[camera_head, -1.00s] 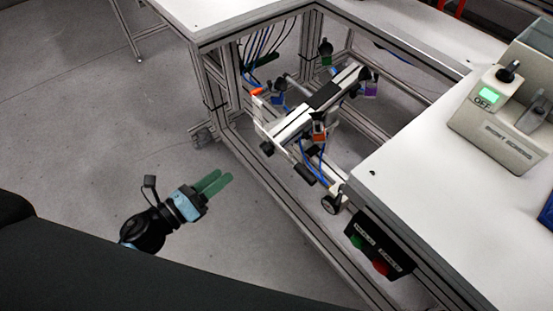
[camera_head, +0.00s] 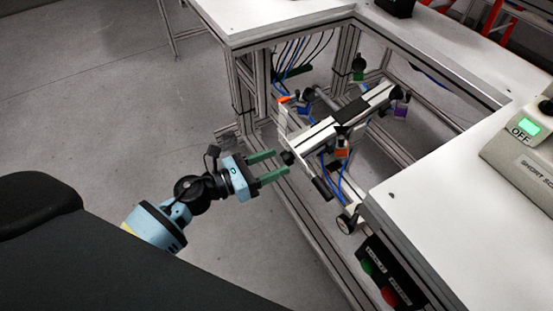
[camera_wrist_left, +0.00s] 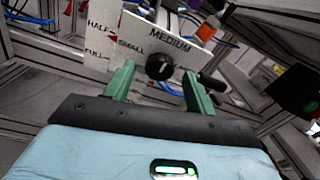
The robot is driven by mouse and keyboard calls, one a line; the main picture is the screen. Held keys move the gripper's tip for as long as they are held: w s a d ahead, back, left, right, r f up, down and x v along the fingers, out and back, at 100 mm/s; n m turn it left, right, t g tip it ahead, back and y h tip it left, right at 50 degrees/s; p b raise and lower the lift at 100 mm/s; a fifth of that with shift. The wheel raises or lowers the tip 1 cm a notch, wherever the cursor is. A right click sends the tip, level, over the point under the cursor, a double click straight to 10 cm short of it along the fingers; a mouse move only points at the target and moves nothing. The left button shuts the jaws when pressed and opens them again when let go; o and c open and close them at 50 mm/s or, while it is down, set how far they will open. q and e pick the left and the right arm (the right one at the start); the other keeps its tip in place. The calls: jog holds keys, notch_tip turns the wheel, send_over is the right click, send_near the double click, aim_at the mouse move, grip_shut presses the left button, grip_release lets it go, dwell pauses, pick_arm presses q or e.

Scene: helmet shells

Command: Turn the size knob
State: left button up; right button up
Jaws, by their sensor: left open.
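The size knob (camera_head: 288,158) is a small round black knob on the near end of a white frame in the head view. In the left wrist view the knob (camera_wrist_left: 159,66) sits on a white plate (camera_wrist_left: 196,52) marked MEDIUM and SMALL. My left gripper (camera_head: 280,164) has two green fingers, open and empty. In the wrist view its fingers point toward the plate, one to each side of the knob, with gaps visible. I cannot tell whether the fingertips reach around the knob or stop just short. My right gripper is not in view.
A second plate (camera_wrist_left: 101,38) marked HALF and FULL is left of the knob. White tabletops (camera_head: 430,205) border the frame. A switch box with green and red buttons (camera_head: 388,297) hangs at the table's front edge. Blue cables (camera_head: 343,170) run below the frame. Open floor lies left.

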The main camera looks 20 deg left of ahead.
pick_arm(q)
jog(key=shift+x, duration=0.85)
jog(key=shift+c, duration=0.3)
jog(key=c, duration=0.9)
jog(key=shift+w+a+f+n+g+h+b, duration=0.15)
jog(key=shift+n+h+b, duration=0.7)
jog(key=shift+n, duration=1.5)
jog(key=shift+f+n+g+h+b, duration=0.25)
jog(key=shift+n+h+b, duration=0.6)
jog(key=shift+n, duration=1.45)
jog(key=shift+w+a+f+n+g+h+b, duration=0.15)
jog(key=shift+n+h+b, duration=0.7)
jog(key=shift+n, duration=1.5)
jog(key=shift+d, duration=0.1)
